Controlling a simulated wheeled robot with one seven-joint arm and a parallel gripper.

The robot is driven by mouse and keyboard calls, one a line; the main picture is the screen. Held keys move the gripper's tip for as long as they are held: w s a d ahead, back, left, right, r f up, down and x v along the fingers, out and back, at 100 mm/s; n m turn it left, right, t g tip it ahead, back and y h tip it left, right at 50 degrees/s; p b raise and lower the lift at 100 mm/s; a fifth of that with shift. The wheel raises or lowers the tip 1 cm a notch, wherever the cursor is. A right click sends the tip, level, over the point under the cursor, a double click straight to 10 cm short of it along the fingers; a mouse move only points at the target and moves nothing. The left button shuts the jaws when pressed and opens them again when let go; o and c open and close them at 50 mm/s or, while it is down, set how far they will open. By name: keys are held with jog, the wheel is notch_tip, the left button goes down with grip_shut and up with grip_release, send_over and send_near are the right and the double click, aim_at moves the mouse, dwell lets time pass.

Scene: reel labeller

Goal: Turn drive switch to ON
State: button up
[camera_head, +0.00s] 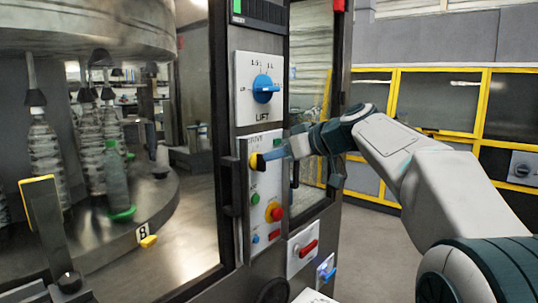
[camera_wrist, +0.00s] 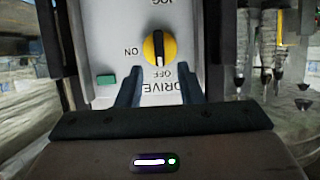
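The drive switch (camera_wrist: 158,48) is a yellow round knob with a black bar handle on a white panel. In the wrist view its bar stands upright in the picture, lined up with OFF below and JOG above; ON is to its left. The lettering appears upside down. In the head view the switch (camera_head: 253,161) is partly hidden by my gripper (camera_head: 268,156). In the wrist view my gripper (camera_wrist: 158,76) has its two fingers apart, with the switch just beyond their tips. Nothing is between the fingers.
A green part (camera_wrist: 106,79) sits beside the switch in the wrist view. The blue LIFT knob (camera_head: 264,89) is above it; a red stop button (camera_head: 274,212) and red handle (camera_head: 308,248) are below. Bottles (camera_head: 117,180) stand in the machine at left.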

aim_at(260, 162)
jog(key=x, duration=0.4)
grip_shut()
